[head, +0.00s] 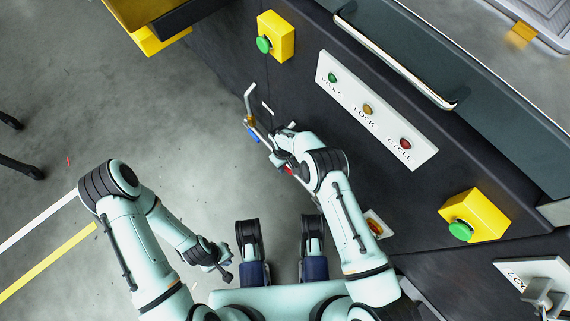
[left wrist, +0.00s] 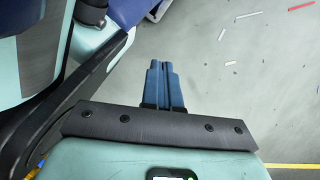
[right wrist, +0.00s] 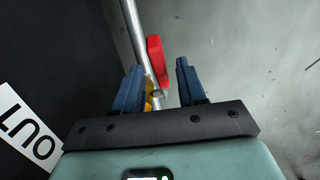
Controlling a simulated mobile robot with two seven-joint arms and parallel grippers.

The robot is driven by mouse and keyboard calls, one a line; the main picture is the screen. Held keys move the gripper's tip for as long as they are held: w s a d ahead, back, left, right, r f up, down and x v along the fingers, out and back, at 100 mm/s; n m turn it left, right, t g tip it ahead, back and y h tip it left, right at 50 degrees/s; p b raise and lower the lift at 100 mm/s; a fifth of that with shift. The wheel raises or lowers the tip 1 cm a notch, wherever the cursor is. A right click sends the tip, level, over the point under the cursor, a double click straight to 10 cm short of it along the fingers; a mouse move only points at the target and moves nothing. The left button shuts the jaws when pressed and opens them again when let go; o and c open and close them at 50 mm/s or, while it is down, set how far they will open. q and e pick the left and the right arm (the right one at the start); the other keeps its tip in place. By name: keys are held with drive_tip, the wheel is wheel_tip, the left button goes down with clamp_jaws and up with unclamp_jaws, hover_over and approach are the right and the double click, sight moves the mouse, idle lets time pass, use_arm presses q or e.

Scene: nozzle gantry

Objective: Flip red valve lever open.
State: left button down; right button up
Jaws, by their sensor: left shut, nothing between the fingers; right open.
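The red valve lever (right wrist: 155,58) sits along a silver pipe (right wrist: 133,30) in the right wrist view. It lies ahead of and between my right gripper's fingers (right wrist: 160,66), which are open. I cannot tell whether they touch it. A brass-coloured valve part (right wrist: 150,92) shows partly behind the left finger. In the head view the red lever (head: 288,169) is a small patch, mostly hidden by my right arm. My left gripper (head: 226,270) hangs over the floor, away from the pipe. In the left wrist view its blue fingers (left wrist: 158,82) are shut and empty.
A blue handle (head: 253,135) is on the same pipe, farther up. The dark cabinet beside it carries a white panel (head: 377,110) with buttons, and yellow boxes (head: 282,36) with green buttons. A long bar handle (head: 395,63) juts out above. Open floor (head: 150,110) lies to the left.

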use_arm(q)
drive_tip(key=w+r+t+p, duration=0.2)
drive_tip(key=w+r+p, duration=0.1)
drive_tip(key=w, duration=0.4)
drive_tip(key=shift+d+r+m+t, duration=0.3)
drive_tip(key=shift+d+r, duration=0.15)
drive_tip(key=shift+r, duration=0.05)
use_arm(e)
wheel_tip(320, 180, up, 13)
drive_tip(key=w, duration=0.1)
drive_tip(key=shift+a, duration=0.4)
